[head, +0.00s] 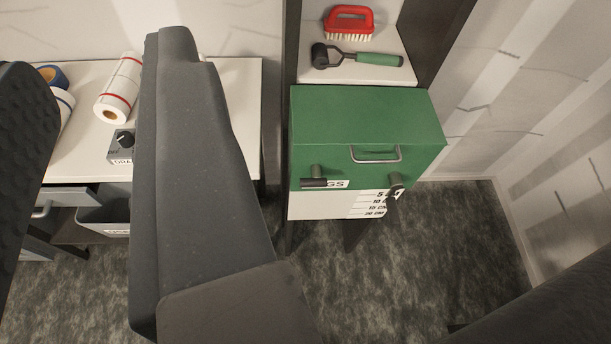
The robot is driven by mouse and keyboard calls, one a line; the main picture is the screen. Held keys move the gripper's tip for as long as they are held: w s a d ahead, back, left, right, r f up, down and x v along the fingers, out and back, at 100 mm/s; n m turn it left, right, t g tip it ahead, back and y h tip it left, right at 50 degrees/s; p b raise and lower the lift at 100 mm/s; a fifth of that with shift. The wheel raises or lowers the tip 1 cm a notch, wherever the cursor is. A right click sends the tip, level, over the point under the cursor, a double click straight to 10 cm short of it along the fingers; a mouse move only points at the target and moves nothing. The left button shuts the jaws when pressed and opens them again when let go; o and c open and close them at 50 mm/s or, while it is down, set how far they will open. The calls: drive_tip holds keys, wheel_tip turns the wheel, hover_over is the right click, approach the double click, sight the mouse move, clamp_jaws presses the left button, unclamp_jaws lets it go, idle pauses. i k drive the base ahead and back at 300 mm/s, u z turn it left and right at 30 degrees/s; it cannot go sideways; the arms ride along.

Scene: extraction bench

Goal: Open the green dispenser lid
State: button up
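The green dispenser (365,120) is a box standing on a stand right of centre. Its sloped green top looks closed, with a metal bail handle (376,158) at its front edge. The front is green above and white below, with a printed scale of cm marks. Two dark cylindrical pegs or knobs stick out of the front, at left (313,180) and right (394,186). Large grey and dark parts of mine fill the middle, left edge and lower right corner. I cannot make out clearly which are fingers, or whether they are open. None visibly touches the dispenser.
A shelf (392,73) behind the dispenser holds a red brush (348,22) and a green-handled roller (362,57). A white bench (240,110) at left carries rolls (120,88) and a small box with a knob (121,146). Carpet (450,245) is clear at lower right.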

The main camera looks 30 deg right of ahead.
sight(351, 116)
drive_tip(key=z, duration=0.8)
drive_tip(key=k, duration=0.85)
drive_tip(key=u, duration=0.8)
drive_tip(key=i, duration=1)
drive_tip(key=z, duration=0.1)
